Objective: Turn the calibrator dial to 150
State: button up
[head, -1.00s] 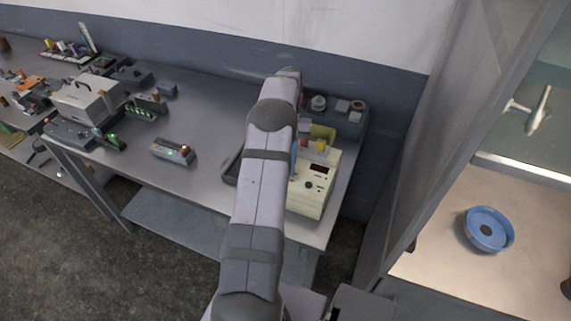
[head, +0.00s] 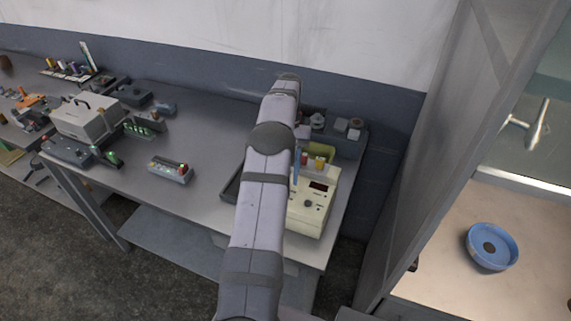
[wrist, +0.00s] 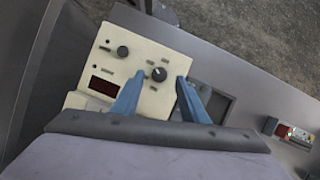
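The calibrator is a cream box (head: 311,215) with a dark red display (head: 319,186), at the right end of the grey bench. Its front also shows in the wrist view (wrist: 142,55), with a dark round dial (wrist: 159,73) near the middle and another dark knob (wrist: 122,51) to its upper left. My gripper (wrist: 161,76) is open, its two blue fingers on either side of the middle dial in the picture, with gaps visible. I cannot tell how far the fingertips are from the panel. The display's digits and dial marks are too small to read. In the head view my arm hides the calibrator's left side.
A dark tray (head: 231,184) lies left of the calibrator, partly behind my arm. A small grey box with a red button (head: 171,173) stands farther left. A grey rack with round parts (head: 345,140) is behind the calibrator. A grey cabinet wall (head: 425,165) rises to the right.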

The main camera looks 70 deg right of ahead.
jog(key=shift+v, duration=2.05)
jog(key=shift+r, duration=0.1)
jog(key=w+a+r+n+h, duration=0.1)
jog(key=w+a+n, duration=0.1)
jog(key=w+a, duration=0.3)
jog(key=w+a+n, duration=0.1)
jog(key=w+a, duration=0.1)
jog(key=w, duration=0.6)
jog(key=w+a+n+h+b, duration=0.15)
jog(key=w+a+n, duration=0.4)
jog(key=a, duration=0.85)
jog(key=a+f+n+h, duration=0.1)
jog(key=a+f+n, duration=0.15)
jog(key=a, duration=1.25)
jog(key=s+a+f+n+t+b, duration=0.1)
jog(key=s+a+f+n, duration=0.3)
jog(key=s+a, duration=0.6)
jog(key=shift+a+h, duration=0.35)
jog(key=shift+a, duration=0.6)
